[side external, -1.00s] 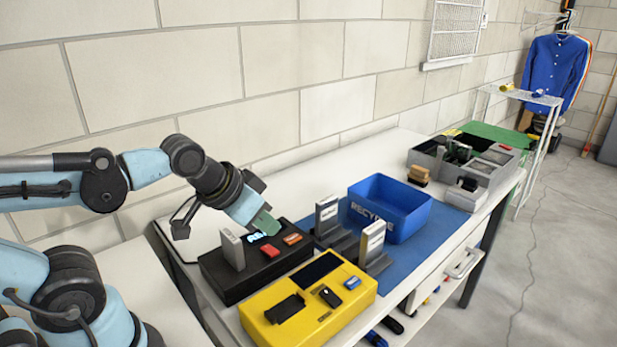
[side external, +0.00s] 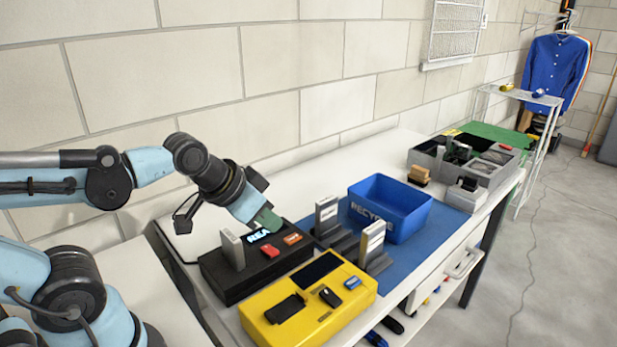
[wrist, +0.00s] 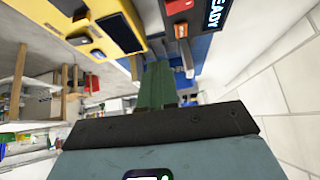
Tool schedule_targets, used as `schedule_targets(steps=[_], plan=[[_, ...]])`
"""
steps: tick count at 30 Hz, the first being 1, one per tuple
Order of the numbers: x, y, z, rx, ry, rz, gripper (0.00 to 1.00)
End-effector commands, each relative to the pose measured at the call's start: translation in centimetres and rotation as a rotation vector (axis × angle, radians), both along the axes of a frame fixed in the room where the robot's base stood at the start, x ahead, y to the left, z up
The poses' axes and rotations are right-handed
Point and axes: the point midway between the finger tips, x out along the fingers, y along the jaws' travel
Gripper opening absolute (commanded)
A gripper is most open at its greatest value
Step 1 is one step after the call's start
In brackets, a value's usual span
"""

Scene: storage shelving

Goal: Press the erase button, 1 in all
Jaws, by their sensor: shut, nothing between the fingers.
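A black device (side external: 222,287) stands on the bench with a lit display (side external: 260,235), a red button (side external: 270,251) and an orange button (side external: 293,239). The button labels are too small to read, so I cannot tell which one is erase. A grey cartridge (side external: 232,250) stands upright in the device. My gripper (side external: 268,221), with green fingers, is shut and empty, above the far edge of the device, behind the orange button. In the wrist view the fingers (wrist: 158,84) point toward the device, whose display (wrist: 215,12) reads "EADY".
A yellow device (side external: 290,325) stands in front of the black one. Two upright cartridges in dark holders (side external: 345,243) stand to the right on a blue mat (side external: 437,228). A blue recycle bin (side external: 408,224) and a grey divided box (side external: 490,185) are farther back.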

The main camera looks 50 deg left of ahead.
Motion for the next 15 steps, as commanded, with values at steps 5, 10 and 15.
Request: schedule_targets(steps=[5, 10, 15], plan=[[2.6, 1.1, 0.8, 0.140, -0.049, -0.148, 0.00], [5.2, 2.5, 1.4, 0.304, -0.094, -0.302, 0.00], [6.9, 3.5, 1.7, 0.426, -0.121, -0.406, 0.00]])
